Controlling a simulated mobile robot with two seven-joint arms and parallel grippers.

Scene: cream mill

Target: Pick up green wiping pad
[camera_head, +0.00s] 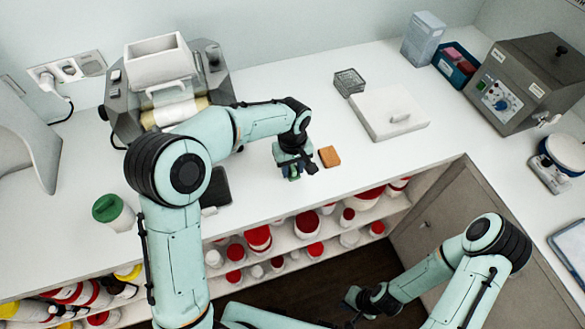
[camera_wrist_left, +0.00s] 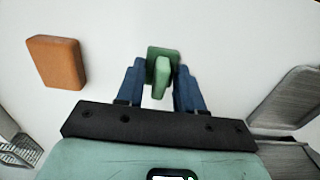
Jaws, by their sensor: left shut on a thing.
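The green wiping pad (camera_wrist_left: 163,63) shows in the left wrist view, between the two blue fingers of my left gripper (camera_wrist_left: 161,84). A raised green part of it lies between the fingers. In the head view my left gripper (camera_head: 292,172) points down at the white counter, with a bit of the green pad (camera_head: 294,176) showing at its fingertips. It is shut on the pad. I cannot tell whether the pad touches the counter. My right gripper (camera_head: 366,302) is low at the bottom right, in front of the cabinet; its fingers are too dark to read.
An orange block (camera_head: 330,156) lies right beside the left gripper. A white lidded box (camera_head: 388,114) and a wire basket (camera_head: 349,82) stand behind. The mill machine (camera_head: 211,68) is at the back left. A green-lidded jar (camera_head: 113,212) stands left. Shelves with red-lidded jars (camera_head: 258,238) lie below.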

